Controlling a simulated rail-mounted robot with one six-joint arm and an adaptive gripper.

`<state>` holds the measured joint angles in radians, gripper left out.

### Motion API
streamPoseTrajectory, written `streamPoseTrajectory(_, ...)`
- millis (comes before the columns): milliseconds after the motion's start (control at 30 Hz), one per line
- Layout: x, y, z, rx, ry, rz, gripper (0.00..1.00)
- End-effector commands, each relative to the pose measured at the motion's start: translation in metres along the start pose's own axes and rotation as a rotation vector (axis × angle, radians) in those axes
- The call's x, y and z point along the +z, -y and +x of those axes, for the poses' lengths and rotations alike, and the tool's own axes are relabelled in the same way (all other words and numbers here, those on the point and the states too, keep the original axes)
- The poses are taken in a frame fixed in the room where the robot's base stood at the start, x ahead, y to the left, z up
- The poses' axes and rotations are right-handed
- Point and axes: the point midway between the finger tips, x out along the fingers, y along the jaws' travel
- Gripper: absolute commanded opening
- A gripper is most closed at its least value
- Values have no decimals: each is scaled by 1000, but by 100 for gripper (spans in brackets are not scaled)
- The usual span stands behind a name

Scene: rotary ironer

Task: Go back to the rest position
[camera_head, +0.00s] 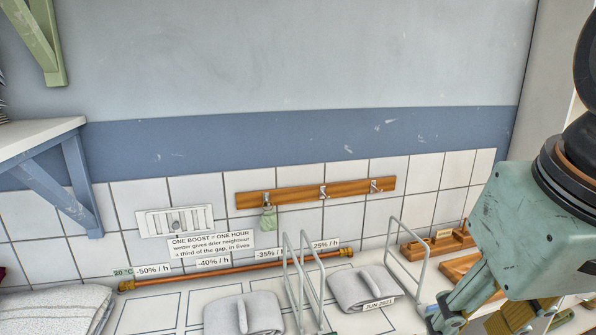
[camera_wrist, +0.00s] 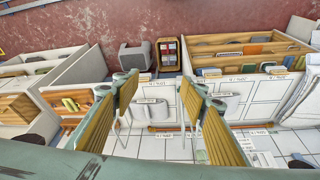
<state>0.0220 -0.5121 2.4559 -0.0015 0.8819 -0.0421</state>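My gripper (camera_wrist: 162,92) shows in the wrist view with its two yellow-padded fingers spread wide apart. Nothing is between the pads, and the counter with its labels lies beyond them. In the head view, part of my gripper shows at the lower right, beside a wire rack and a wooden block, and is cut off by the bottom edge. No rest position is marked in either view.
Grey folded cloths (camera_head: 243,314) and (camera_head: 361,288) lie on the white counter by thin wire racks (camera_head: 302,275). A copper rod (camera_head: 225,271) runs along the tiled wall. Wooden compartments (camera_wrist: 245,50) stand farther off.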

Motion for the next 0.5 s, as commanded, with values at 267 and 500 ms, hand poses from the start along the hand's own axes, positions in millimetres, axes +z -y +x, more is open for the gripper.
streamPoseTrajectory(267, 30, 6, -5, -5, -23, 16, 40)
streamPoseTrajectory(500, 37, 7, -5, -7, -27, 22, 40)
